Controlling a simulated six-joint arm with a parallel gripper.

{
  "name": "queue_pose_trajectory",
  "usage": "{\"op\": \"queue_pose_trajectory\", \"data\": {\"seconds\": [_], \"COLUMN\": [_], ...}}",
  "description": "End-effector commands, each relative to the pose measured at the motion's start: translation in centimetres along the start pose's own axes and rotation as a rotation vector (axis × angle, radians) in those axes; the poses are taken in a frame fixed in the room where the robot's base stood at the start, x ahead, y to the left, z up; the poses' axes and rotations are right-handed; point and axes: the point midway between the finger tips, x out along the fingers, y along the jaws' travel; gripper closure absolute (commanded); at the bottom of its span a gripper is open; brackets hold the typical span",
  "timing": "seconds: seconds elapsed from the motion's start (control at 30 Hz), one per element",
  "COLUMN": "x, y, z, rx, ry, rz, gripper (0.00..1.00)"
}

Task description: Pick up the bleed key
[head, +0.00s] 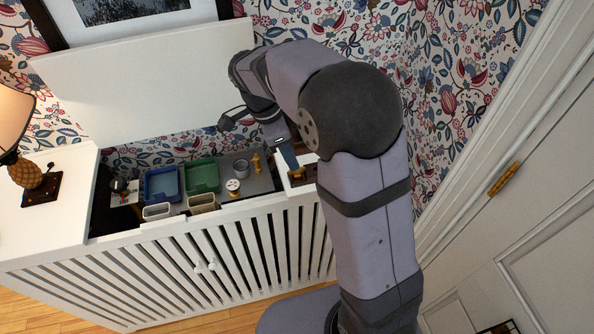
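My gripper (288,152) points down over the right end of the open white cabinet (180,232). Its fingers are small and partly hidden, so I cannot tell whether they are open or holding anything. I cannot make out a bleed key for certain. A small brass-coloured piece (255,162) stands on the grey surface inside the cabinet, just left of my gripper. A brown box or block (302,174) is just below and right of the gripper, partly hidden by my arm.
Inside the cabinet are a blue tray (162,184), a green tray (202,177), a grey cup (241,169), a white-topped round item (233,187) and two pale bins (202,203). The raised white lid (150,85) stands behind. A lamp (35,180) is at left.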

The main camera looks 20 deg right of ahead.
Motion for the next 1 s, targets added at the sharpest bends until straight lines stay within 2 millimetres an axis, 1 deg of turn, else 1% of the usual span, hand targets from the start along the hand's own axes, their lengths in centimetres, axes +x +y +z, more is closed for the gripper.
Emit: {"op": "queue_pose_trajectory", "data": {"seconds": [0.17, 0.27, 0.4, 0.53, 0.63, 0.83, 0.87, 0.9, 0.97, 1.0], "x": [0.6, 1.6, 3.4, 4.7, 5.1, 5.2, 5.2, 5.2, 5.2, 5.2], "y": [0.0, 0.0, -0.1, -0.1, -0.2, -0.2, -0.2, -0.2, -0.2, -0.2], "z": [-0.1, -0.2, -0.2, -0.1, -0.1, -0.1, -0.1, -0.1, -0.1, -0.1], "rx": [-0.001, -0.003, -0.001, -0.002, -0.002, -0.001, -0.001, -0.001, -0.001, -0.001], "ry": [0.001, 0.002, 0.001, 0.001, 0.000, 0.000, 0.000, 0.000, 0.000, 0.000], "rz": [0.004, 0.006, 0.005, 0.003, 0.000, -0.001, -0.001, 0.000, -0.001, 0.000], "gripper": [0.73, 0.73, 0.73, 0.73, 0.73, 0.73, 0.75, 0.85, 0.99, 1.00]}}
